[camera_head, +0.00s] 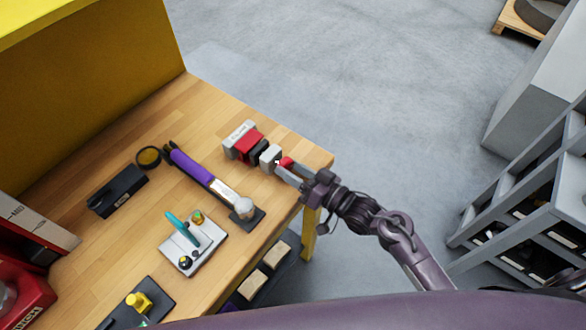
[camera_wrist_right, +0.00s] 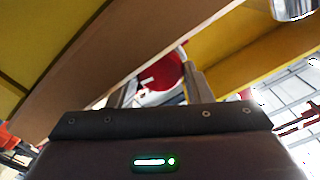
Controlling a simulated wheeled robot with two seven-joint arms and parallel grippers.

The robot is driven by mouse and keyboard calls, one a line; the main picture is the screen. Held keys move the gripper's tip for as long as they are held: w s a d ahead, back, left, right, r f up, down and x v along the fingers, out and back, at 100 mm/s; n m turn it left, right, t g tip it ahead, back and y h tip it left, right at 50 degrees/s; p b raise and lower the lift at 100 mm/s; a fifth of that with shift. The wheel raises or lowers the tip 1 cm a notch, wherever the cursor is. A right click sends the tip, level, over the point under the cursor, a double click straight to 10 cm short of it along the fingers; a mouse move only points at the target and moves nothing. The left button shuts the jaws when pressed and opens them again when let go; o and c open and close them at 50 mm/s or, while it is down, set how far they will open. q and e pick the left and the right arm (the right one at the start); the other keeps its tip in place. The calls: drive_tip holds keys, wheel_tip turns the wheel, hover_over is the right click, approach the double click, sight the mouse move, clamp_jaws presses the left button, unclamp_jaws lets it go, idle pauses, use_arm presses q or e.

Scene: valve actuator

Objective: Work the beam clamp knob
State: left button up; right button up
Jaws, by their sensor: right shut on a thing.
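The beam clamp (camera_head: 246,143) stands near the right end of the wooden bench. It has a pale labelled block, a red body, black parts and a pale block at its right end. Its red knob (camera_head: 287,161) shows beside that pale block. My right gripper (camera_head: 283,168) reaches in from the right and is shut on the knob. In the right wrist view the knob is a round red disc (camera_wrist_right: 163,73) between the two grey fingers (camera_wrist_right: 160,88). The fingers hide part of the knob. My left gripper is not in view.
A purple-handled tool (camera_head: 193,168), a black box (camera_head: 118,190) and a pale plate with a teal lever (camera_head: 193,245) are on the bench (camera_head: 110,235). A yellow panel (camera_head: 90,85) rises behind. Grey shelving (camera_head: 530,215) stands right, beyond open floor.

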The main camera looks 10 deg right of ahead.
drive_tip(key=o, duration=1)
